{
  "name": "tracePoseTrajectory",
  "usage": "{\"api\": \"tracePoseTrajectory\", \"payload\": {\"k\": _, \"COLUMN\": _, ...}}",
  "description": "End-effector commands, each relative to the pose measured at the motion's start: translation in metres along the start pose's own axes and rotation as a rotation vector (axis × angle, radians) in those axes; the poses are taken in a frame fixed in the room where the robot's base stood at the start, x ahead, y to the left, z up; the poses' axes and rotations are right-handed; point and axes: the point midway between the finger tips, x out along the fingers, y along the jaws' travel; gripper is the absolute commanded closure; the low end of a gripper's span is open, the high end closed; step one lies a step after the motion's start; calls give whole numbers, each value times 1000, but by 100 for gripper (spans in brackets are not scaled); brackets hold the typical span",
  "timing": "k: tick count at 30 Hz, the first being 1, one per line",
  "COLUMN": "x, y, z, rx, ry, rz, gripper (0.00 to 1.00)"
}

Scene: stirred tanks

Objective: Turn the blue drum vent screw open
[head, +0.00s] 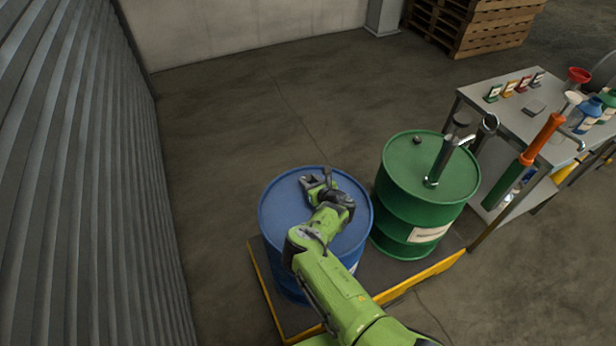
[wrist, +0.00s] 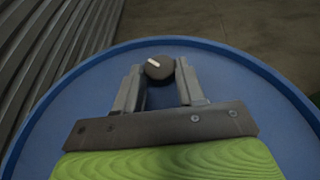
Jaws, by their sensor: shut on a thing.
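The blue drum (head: 282,218) stands upright on a low platform in the head view, and its blue lid (wrist: 85,92) fills much of the wrist view. The vent screw (wrist: 159,68) is a dark round knob with a white mark, near the far rim of the lid in the wrist view. My gripper (wrist: 158,82) reaches over the lid, with its two fingers on either side of the knob and shut on it. In the head view my gripper (head: 318,180) is over the drum top and mostly hides the screw.
A green drum (head: 398,210) with a metal pump stands close to the right on the same yellow-edged platform (head: 430,270). A bench (head: 530,125) with bottles and funnels is further right. A corrugated wall (head: 80,180) is at the left. Pallets (head: 480,25) stand at the back; the floor between is clear.

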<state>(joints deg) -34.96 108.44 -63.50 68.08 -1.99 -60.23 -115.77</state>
Motion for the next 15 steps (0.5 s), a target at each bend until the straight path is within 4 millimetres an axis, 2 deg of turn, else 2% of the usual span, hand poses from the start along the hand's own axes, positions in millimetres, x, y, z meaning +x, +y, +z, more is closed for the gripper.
{"api": "tracePoseTrajectory", "payload": {"k": 15, "x": 6, "y": -12, "z": -7, "rx": -175, "ry": -2, "rz": 421, "gripper": 92}}
